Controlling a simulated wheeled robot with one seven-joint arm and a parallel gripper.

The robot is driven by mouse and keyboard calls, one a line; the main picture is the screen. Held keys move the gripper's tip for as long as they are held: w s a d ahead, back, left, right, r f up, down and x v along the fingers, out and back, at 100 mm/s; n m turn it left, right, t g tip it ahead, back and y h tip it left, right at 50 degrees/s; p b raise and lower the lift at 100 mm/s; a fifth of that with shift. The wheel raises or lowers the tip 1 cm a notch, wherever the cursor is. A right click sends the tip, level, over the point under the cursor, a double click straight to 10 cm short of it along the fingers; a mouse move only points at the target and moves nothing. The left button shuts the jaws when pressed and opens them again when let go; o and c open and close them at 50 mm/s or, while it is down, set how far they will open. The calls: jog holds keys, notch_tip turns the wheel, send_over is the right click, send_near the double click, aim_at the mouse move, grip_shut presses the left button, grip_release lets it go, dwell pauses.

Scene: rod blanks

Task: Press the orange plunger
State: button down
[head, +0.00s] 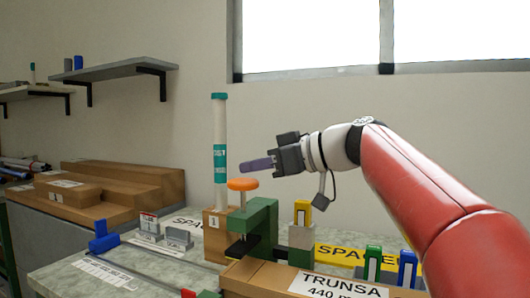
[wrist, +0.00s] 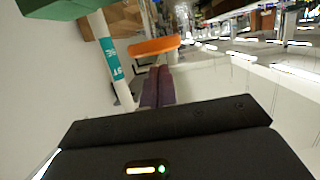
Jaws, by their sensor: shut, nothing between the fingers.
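The orange plunger (head: 243,184) is a flat round knob on a stem above a green press frame (head: 262,222) on the table. In the wrist view the orange plunger (wrist: 154,46) lies just beyond the fingertips. My gripper (head: 243,167) is shut and empty, its purple fingers pointing left. In the head view the fingertips appear just above the plunger's top; I cannot tell for sure whether they touch it. The shut fingers (wrist: 160,72) also show in the wrist view. The lower stem is partly hidden by the green frame.
A white rod (head: 219,130) with teal bands stands upright in a wooden block (head: 214,222) close behind the plunger. A TRUNSA box (head: 260,280), yellow, green and blue clips and grey blocks (head: 178,238) surround the press.

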jog(key=shift+f, duration=0.5)
notch_tip(320, 180, down, 6)
jog(key=b, duration=0.6)
jog(key=shift+r, duration=0.2)
jog(key=shift+d, duration=0.1)
jog(key=v, duration=0.7)
jog(key=shift+s+d+r, duration=0.2)
jog(key=shift+d+r, duration=0.1)
